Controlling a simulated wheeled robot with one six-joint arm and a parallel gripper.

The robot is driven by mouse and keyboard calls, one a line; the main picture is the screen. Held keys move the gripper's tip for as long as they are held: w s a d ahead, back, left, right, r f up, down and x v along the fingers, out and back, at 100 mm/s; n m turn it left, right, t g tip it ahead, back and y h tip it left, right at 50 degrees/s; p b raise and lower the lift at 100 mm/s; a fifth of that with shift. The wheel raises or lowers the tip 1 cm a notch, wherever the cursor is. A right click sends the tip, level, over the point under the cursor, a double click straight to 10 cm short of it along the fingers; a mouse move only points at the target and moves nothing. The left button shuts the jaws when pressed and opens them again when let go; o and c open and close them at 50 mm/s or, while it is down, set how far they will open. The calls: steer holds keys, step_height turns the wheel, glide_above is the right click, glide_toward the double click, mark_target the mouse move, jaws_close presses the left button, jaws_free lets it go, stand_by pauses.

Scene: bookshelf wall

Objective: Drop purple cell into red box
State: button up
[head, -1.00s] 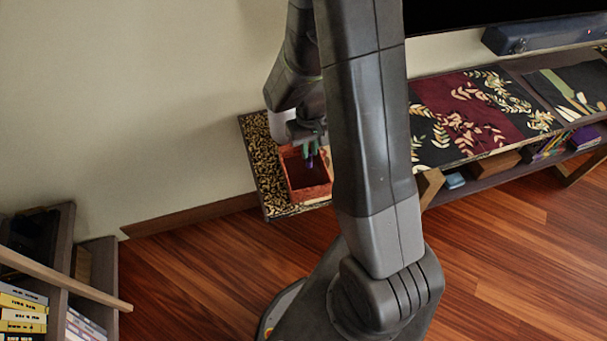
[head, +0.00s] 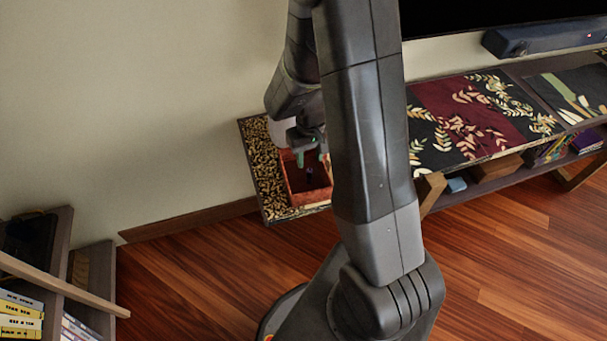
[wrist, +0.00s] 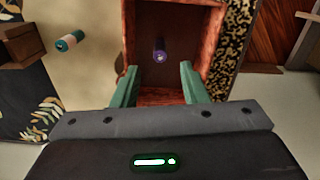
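The red box (head: 306,195) stands on the left end of the low shelf in the head view, its open top facing up. In the wrist view the red box (wrist: 214,50) shows below my gripper, with the purple cell (wrist: 160,50) inside it. The purple cell (head: 308,175) also shows as a small dark shape inside the box in the head view. My gripper (wrist: 155,85) is open, its two green fingers apart with nothing between them. In the head view my gripper (head: 310,158) is over the box's back part.
A patterned runner (head: 470,115) covers the shelf to the right. A bookcase (head: 60,270) stands at the lower left.

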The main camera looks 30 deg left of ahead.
step_height(320, 180, up, 14)
steer(key=shift+f, duration=0.25)
steer(key=shift+f, duration=0.1)
stand_by(0.5)
step_height(320, 180, down, 13)
steer(key=shift+f, duration=0.2)
steer(key=shift+r+p, duration=1.25)
steer(key=shift+r, duration=0.45)
steer(key=shift+f, duration=0.1)
